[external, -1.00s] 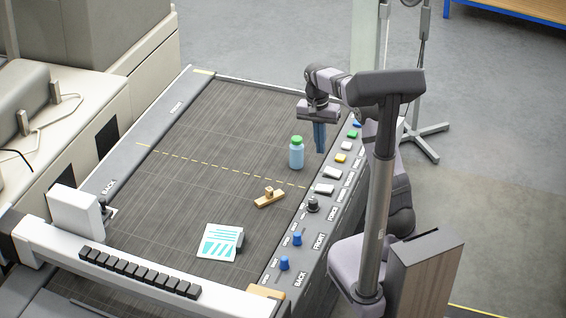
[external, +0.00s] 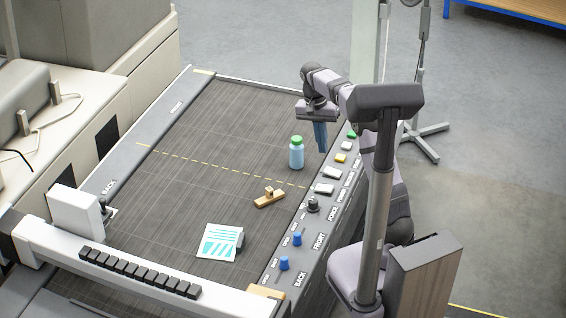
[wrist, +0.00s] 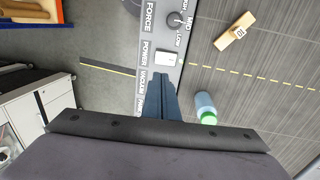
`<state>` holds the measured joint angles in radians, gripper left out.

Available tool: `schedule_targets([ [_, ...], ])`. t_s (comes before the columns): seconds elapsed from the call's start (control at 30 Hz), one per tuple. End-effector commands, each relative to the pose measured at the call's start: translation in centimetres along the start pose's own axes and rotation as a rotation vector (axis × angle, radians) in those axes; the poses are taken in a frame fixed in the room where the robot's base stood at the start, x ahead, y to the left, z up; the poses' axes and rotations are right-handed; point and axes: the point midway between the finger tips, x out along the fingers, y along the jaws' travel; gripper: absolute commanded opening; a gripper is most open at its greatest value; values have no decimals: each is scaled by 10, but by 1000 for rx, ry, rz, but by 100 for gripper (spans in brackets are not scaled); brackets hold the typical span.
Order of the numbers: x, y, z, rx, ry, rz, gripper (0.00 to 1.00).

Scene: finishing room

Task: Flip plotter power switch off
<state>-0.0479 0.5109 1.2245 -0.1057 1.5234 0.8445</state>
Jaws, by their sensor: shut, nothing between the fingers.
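The power switch is a white rocker (wrist: 167,58) beside the POWER label on the plotter's control strip. In the external view it is the white rocker (external: 324,188) just past the black knob. Which way it is tipped is too small to tell. My gripper (external: 322,151) is shut and empty, with its blue fingers pointing down above the control strip, farther along it than the power switch. In the wrist view the shut fingertips (wrist: 160,76) appear just below the power switch and cover the strip by the VACUUM label.
A black force knob (external: 313,204), another white rocker (external: 332,172), coloured buttons and blue levers (external: 297,239) line the strip. A green-capped bottle (external: 297,153) stands close to my fingers. A wooden block (external: 269,198) and a printed sheet (external: 221,242) lie on the bed.

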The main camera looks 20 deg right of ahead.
Motion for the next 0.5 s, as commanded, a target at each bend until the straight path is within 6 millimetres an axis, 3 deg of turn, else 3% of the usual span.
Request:
schedule_targets([
  [0.27,17,0,0,0,-2,2,0],
  [0.5,54,2,1,1,-4,4,0],
])
